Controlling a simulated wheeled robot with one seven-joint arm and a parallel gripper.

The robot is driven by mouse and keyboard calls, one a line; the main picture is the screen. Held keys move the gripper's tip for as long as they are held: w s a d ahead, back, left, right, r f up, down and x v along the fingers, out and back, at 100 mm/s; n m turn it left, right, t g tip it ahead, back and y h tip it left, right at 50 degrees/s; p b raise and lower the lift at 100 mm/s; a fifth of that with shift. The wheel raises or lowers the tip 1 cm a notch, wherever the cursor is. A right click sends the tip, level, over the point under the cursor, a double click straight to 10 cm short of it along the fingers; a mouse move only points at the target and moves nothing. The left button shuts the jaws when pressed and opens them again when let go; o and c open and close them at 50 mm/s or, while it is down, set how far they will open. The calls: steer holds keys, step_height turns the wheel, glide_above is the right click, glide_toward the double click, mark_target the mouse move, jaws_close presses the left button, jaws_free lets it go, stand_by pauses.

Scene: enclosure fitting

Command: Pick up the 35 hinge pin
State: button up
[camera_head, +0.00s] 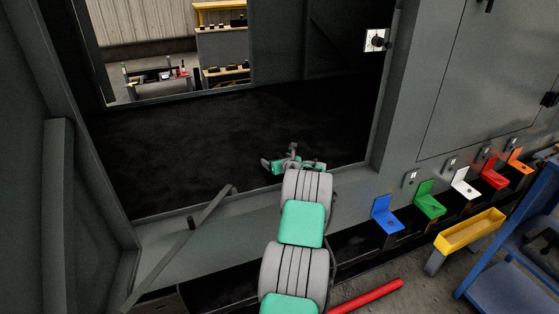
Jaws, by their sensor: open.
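My arm reaches away from the camera into the opening of a grey enclosure. My gripper (280,161) is at its far end, low near the front edge of the dark enclosure floor (190,140). It is open, and it is small and partly hidden by my own wrist. I cannot make out a 35 hinge pin for certain. Anything just beyond my gripper is hidden or too dark to tell. A small dark stub (191,222) shows on the sill at the left, beside a slanted grey bar (207,211).
Blue (385,214), green (430,200), white (465,185), red (494,174) and orange (519,161) brackets line the enclosure's right front. A yellow tray (470,231) and a blue cart (512,262) stand right. A red bar (366,297) lies low beside my arm.

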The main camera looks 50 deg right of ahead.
steer(key=shift+c, duration=0.2)
steer(key=c, duration=1.3)
steer(key=shift+r, duration=0.15)
steer(key=shift+c, duration=0.2)
